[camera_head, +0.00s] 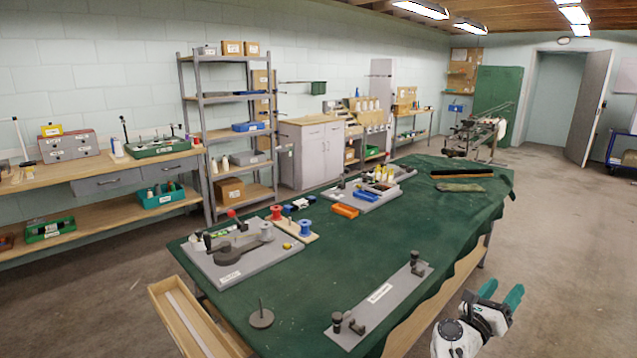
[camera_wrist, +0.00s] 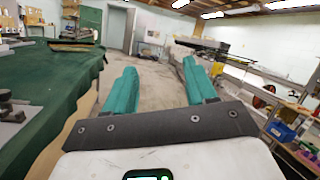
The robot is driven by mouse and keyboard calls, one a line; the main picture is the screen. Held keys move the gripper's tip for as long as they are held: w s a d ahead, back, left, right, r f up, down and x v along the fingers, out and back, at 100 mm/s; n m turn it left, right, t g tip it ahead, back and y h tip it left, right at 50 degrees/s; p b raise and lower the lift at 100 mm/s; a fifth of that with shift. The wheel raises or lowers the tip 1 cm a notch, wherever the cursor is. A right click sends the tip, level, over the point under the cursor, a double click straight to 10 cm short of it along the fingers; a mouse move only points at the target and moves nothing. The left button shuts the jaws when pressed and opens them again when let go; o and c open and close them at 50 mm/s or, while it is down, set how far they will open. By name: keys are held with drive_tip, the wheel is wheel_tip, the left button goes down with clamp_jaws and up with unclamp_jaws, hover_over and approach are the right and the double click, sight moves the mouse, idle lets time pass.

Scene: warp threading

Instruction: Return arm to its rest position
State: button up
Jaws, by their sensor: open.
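My gripper (camera_head: 500,300) is at the lower right of the head view, beside the right edge of the green-covered table (camera_head: 335,275) and apart from it. Its two teal fingers are spread with nothing between them. In the wrist view, the fingers of my gripper (camera_wrist: 160,92) point out over the open floor toward the doorway. The table's green cloth (camera_wrist: 60,85) hangs at the left of that view. My white arm end shows below the fingers, and the rest of my arm is out of the head view.
A grey plate with black clamps (camera_head: 378,300) lies near the table's right edge. A grey board (camera_head: 240,255), spools and an orange tray (camera_head: 345,211) are on the table. A bench with a rail (camera_wrist: 255,75) stands at right in the wrist view. Floor (camera_head: 560,230) is clear right of the table.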

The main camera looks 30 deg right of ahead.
drive_tip(key=w+a+f+n+t+y+b, duration=0.1)
drive_tip(key=w+a+n+t+y, duration=0.35)
drive_tip(key=n+t, duration=0.4)
drive_tip(key=w+a+n+t+y+b, duration=0.1)
drive_tip(key=w+a+n+t+y, duration=0.4)
drive_tip(key=n, duration=0.6)
drive_tip(key=s+a+f+n+y+b, duration=0.1)
drive_tip(key=s+a+f+n+y, duration=0.1)
drive_tip(key=a+f+n+y, duration=0.5)
drive_tip(key=s+a+f+n+y, duration=0.2)
drive_tip(key=a+f+n+y, duration=0.25)
drive_tip(key=a+n, duration=0.5)
drive_tip(key=s+a+f+n+g+y+b, duration=0.1)
drive_tip(key=s+a+f+n+g+b, duration=0.1)
drive_tip(key=s+a+f+n+g, duration=0.75)
drive_tip(key=s+g, duration=0.1)
drive_tip(key=s, duration=0.5)
drive_tip(key=s+a+f+n+g, duration=0.1)
drive_tip(key=s+g, duration=0.1)
drive_tip(key=s, duration=0.5)
drive_tip(key=s+a+f+n+g+h, duration=0.1)
drive_tip(key=s+a+f+g, duration=0.1)
drive_tip(key=s, duration=0.5)
drive_tip(key=shift+g+b, duration=0.3)
drive_tip(key=shift+b, duration=0.15)
drive_tip(key=shift+o, duration=0.2)
drive_tip(key=shift+w+f, duration=0.1)
